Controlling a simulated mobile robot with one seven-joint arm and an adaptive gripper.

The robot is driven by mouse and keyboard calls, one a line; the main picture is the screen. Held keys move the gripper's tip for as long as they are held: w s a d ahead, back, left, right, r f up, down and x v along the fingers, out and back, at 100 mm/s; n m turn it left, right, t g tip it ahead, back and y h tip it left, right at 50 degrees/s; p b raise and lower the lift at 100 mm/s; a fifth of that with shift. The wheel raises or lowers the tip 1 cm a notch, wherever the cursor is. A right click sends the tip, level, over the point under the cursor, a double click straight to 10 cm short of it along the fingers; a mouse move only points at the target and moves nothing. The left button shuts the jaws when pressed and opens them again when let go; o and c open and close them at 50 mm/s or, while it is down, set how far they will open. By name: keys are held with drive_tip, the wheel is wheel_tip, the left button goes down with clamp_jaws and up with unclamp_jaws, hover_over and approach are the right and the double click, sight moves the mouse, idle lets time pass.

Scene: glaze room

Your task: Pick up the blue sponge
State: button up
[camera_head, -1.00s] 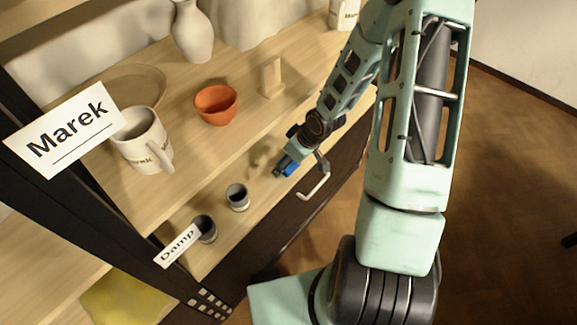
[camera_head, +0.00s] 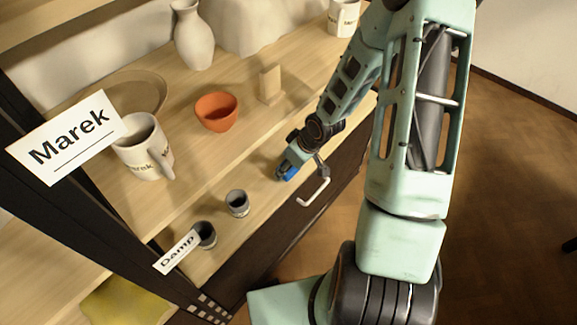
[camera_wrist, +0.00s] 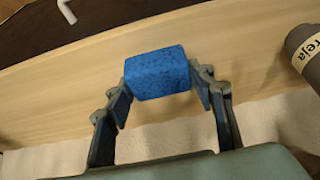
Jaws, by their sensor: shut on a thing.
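The blue sponge (camera_wrist: 158,73) is a small speckled block between the two fingers of my gripper (camera_wrist: 165,88) in the wrist view. The fingers press on its left and right sides. In the head view the sponge (camera_head: 287,173) shows as a small blue patch at the tip of my gripper (camera_head: 284,174), over the lower shelf board near its front edge. I cannot tell whether the sponge touches the board. My gripper hides part of it in the head view.
Two small grey cups (camera_head: 237,203) (camera_head: 204,235) stand left on the lower board. An orange bowl (camera_head: 217,111), a white mug (camera_head: 144,147) and a wooden block stand (camera_head: 270,85) sit on the board above. A pale handle (camera_head: 315,190) juts out near my gripper.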

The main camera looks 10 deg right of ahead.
wheel_tip(320, 180, up, 3)
drive_tip(key=shift+d+f+p, duration=0.1)
drive_tip(key=shift+p, duration=0.4)
drive_tip(key=s+d+r+p, duration=0.7)
drive_tip(key=s+d+r, duration=0.1)
drive_tip(key=s, duration=0.3)
drive_tip(key=shift+s+r, duration=0.2)
drive_tip(key=shift+r, duration=0.55)
drive_tip(key=o, duration=0.4)
drive_tip(key=c, duration=0.5)
drive_tip(key=shift+r, duration=0.1)
